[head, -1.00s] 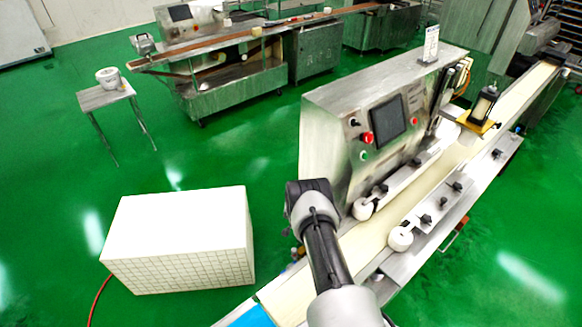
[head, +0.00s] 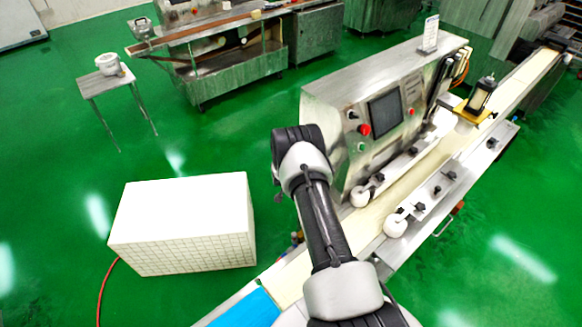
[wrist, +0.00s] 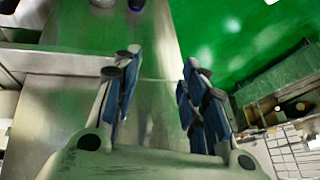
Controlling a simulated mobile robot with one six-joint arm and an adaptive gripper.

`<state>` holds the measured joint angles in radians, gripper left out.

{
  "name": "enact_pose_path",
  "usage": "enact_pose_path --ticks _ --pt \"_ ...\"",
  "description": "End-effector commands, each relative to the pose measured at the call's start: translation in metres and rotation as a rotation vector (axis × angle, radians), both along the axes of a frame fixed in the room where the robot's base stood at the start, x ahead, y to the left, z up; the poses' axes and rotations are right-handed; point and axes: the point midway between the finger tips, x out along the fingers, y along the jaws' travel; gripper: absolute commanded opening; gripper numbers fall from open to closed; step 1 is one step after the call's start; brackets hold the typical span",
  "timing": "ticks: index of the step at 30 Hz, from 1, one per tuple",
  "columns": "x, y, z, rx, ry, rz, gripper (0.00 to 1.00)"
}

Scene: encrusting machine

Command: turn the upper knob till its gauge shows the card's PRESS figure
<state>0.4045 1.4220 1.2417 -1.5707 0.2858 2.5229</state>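My gripper (wrist: 160,72) is open in the wrist view, its two dark blue-padded fingers apart with nothing between them. Beyond them is a smooth metal surface (wrist: 152,105). In the head view my arm hides the gripper and the near end of the encrusting machine (head: 325,100). I cannot make out the upper knob or its gauge for certain in either view. A small white card (head: 430,33) stands on top of the machine, and its writing is too small to read.
The machine's front has a dark screen (head: 385,112), a red button (head: 365,130) and a green button (head: 361,147). A conveyor belt (head: 525,75) runs along it. A white block (head: 185,215) stands on the floor at left. Green floor (head: 220,135) is clear between block and machine.

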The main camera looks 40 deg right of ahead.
Motion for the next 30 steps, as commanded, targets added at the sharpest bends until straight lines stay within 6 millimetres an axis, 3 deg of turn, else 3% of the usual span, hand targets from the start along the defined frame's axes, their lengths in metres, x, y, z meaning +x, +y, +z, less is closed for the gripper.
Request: enact_pose_path --ticks 9,15,21,30 --pt "0.02 0.003 0.06 -0.069 0.02 0.065 0.39" --pt "0.023 0.006 0.088 -0.097 0.035 0.093 0.39" --pt "0.024 0.008 0.098 -0.107 0.043 0.105 0.39" --pt "0.024 0.008 0.1 -0.108 0.044 0.107 0.39"
